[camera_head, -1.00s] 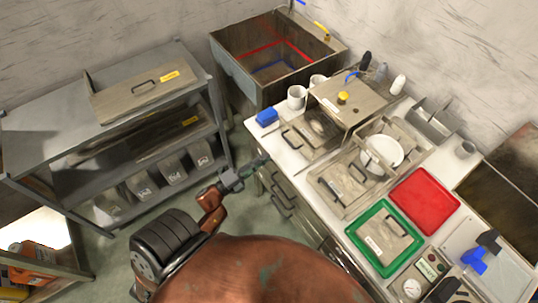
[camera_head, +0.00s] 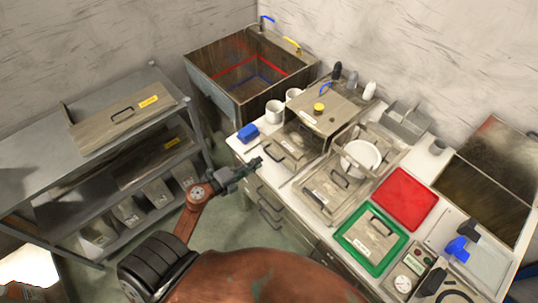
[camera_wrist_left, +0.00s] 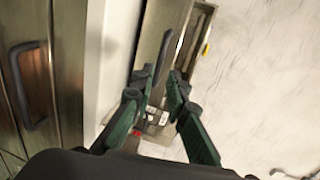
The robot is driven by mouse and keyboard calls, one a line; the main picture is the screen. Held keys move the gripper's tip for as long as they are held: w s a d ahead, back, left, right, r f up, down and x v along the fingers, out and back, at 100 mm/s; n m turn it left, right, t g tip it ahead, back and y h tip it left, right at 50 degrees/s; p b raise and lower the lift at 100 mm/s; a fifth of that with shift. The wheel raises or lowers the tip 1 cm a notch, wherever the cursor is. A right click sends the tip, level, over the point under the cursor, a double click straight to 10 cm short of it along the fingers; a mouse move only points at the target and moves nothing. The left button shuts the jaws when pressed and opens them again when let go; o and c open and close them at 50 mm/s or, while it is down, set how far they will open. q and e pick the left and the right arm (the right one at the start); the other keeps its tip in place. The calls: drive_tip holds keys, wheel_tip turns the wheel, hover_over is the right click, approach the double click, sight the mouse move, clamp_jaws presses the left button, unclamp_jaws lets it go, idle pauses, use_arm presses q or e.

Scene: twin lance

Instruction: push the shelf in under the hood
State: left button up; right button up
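The shelf (camera_head: 283,158) is a worn metal plate with a dark handle, low on the white counter and partly out in front of the hood. The hood (camera_head: 335,104) is a metal box with a yellow knob on top; its cover hides the back of the shelf. My left gripper (camera_head: 253,167) is at the counter's front-left edge, close to the shelf's front. In the left wrist view my left gripper (camera_wrist_left: 158,80) has its green fingers apart, with a dark handle (camera_wrist_left: 164,56) just beyond them; contact cannot be told. My right gripper is not in view.
A blue block (camera_head: 248,133) and white mugs (camera_head: 275,110) stand left of the hood. Right of it are a metal tray holding a white bowl (camera_head: 362,157), a green tray (camera_head: 347,238) and a red tray (camera_head: 405,199). Drawer handles (camera_head: 268,213) project below the counter. Floor left of it is open.

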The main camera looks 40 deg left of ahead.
sight(270, 155)
use_arm(q)
drive_tip(key=shift+x, duration=3.9)
drive_tip(key=shift+a, duration=0.1)
drive_tip(key=shift+c, duration=0.2)
clamp_jaws()
drive_tip(key=shift+w, duration=0.15)
